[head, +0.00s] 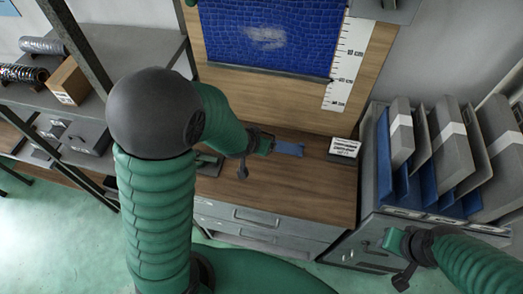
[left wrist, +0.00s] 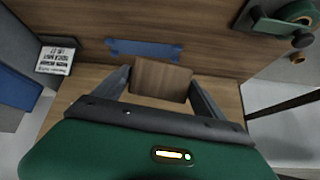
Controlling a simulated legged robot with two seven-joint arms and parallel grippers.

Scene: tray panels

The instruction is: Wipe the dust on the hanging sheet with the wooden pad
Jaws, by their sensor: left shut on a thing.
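The blue hanging sheet (head: 310,30) hangs on a wooden board at the back, at the top of the head view. A pale grey dust patch (head: 265,38) lies on its middle. My left gripper (head: 273,147) is low over the wooden counter, below and in front of the sheet and apart from it. In the left wrist view its two fingers are shut on the wooden pad (left wrist: 162,80). The pad is hidden or too small to make out in the head view. My right gripper (head: 387,240) is at the lower right, away from the sheet; its fingers are unclear.
A blue strip (head: 289,149) lies on the counter (head: 310,185) beside my left gripper. A printed label block (head: 344,148) stands at the counter's right. A white ruler (head: 346,65) runs along the sheet's right edge. A rack of grey and blue panels (head: 402,135) stands at right.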

